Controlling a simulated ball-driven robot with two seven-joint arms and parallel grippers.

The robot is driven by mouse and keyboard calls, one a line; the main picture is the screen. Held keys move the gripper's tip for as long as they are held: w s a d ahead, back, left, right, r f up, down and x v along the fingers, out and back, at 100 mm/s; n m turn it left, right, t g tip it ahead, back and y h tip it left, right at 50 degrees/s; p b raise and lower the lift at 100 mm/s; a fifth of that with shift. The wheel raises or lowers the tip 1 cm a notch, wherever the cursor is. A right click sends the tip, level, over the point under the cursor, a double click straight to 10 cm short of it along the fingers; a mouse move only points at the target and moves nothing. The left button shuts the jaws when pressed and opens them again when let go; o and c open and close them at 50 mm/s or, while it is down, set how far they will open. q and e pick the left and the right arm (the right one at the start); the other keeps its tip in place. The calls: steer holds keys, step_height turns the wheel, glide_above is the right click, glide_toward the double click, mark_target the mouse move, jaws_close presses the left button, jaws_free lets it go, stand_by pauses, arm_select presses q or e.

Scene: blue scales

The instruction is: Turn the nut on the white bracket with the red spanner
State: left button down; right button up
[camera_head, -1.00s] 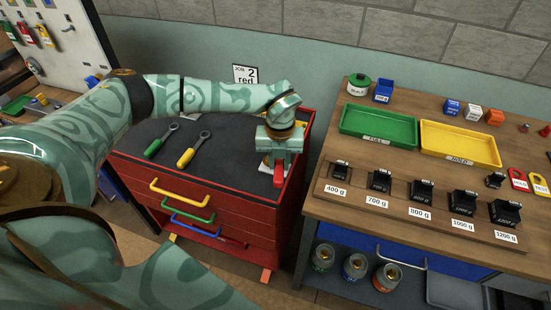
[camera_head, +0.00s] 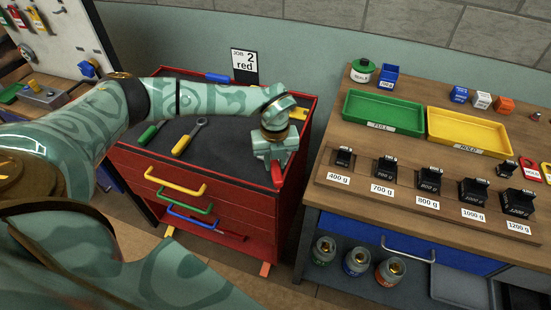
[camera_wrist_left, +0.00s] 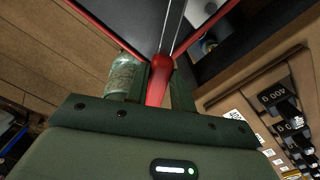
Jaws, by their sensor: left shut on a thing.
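My left gripper (camera_head: 276,160) is over the right side of the red cart's dark top and points down. It is shut on the red spanner (camera_head: 277,175), whose red handle shows below the fingers. In the left wrist view the red handle (camera_wrist_left: 158,78) sits between the two fingers, and a thin metal shank runs away from it over the dark top. The spanner's far end is out of that view. I cannot make out the white bracket or its nut; my gripper and arm cover part of the cart top. My right gripper is not in view.
On the red cart (camera_head: 215,187) lie a yellow spanner (camera_head: 182,145), a green spanner (camera_head: 149,133) and a blue-handled tool (camera_head: 217,77). A yellow object (camera_head: 298,113) is near the right rim. A wooden bench (camera_head: 330,208) with trays and weights stands right, across a gap.

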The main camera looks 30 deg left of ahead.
arm_select(q)
steer(key=shift+r+p, duration=0.1)
steer(key=shift+p, duration=0.55)
stand_by(0.8)
steer(key=shift+f+b, duration=0.65)
steer(key=shift+f, duration=0.55)
stand_by(0.5)
steer(key=shift+s+a+r+m+p, duration=0.1)
steer(key=shift+s+a+m+p, duration=0.3)
steer(key=shift+m+p, duration=0.2)
steer(key=shift+s+a+m, duration=0.2)
steer(key=shift+a+m, duration=0.05)
steer(key=shift+m, duration=0.15)
